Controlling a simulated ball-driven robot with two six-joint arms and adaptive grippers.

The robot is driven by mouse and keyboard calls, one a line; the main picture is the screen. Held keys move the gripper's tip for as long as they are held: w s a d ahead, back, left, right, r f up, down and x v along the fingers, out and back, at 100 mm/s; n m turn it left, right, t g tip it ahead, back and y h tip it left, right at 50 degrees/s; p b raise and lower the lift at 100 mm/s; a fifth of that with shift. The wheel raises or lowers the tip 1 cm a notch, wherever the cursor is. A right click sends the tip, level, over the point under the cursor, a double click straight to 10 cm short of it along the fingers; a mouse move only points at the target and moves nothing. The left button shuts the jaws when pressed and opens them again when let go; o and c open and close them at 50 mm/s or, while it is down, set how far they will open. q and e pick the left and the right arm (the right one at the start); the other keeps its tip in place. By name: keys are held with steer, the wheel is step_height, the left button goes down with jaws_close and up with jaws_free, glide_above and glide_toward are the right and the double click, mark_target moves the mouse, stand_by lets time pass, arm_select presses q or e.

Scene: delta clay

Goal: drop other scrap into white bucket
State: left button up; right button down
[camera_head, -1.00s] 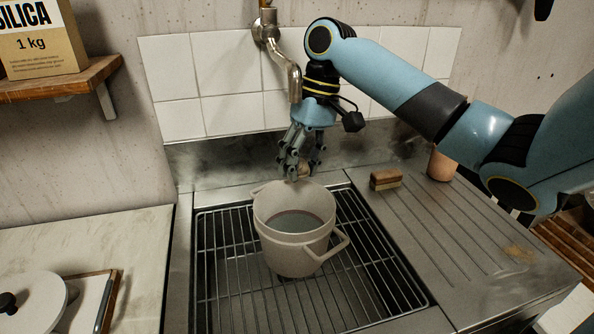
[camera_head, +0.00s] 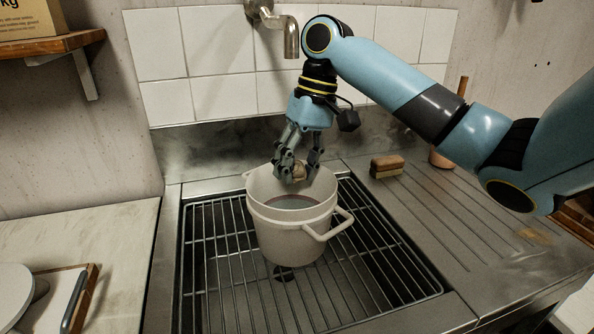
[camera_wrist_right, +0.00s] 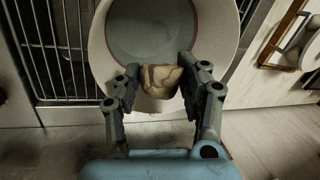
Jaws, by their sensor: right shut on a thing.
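The white bucket (camera_head: 291,238) stands upright on the wire rack of the sink, with a handle on its right side and a greyish content or floor inside. My right gripper (camera_head: 298,176) is over the back part of the bucket's opening, pointing down. It is shut on a small tan lump of scrap (camera_head: 299,171). In the right wrist view the scrap (camera_wrist_right: 159,80) sits between the two fingers, with the bucket's opening (camera_wrist_right: 204,20) behind it. My left gripper is not in view.
A tap (camera_head: 290,38) hangs on the tiled wall behind. A wooden brush (camera_head: 387,166) and a terracotta pot (camera_head: 441,157) are on the drainboard to the right. A shelf (camera_head: 50,47) juts out at upper left. The left counter is mostly clear.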

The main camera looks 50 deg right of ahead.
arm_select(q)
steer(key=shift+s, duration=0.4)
arm_select(e)
steer(key=c, duration=0.6)
jaws_free()
steer(key=v, duration=1.2)
steer(key=shift+s+f, duration=0.1)
steer(key=shift+s, duration=0.1)
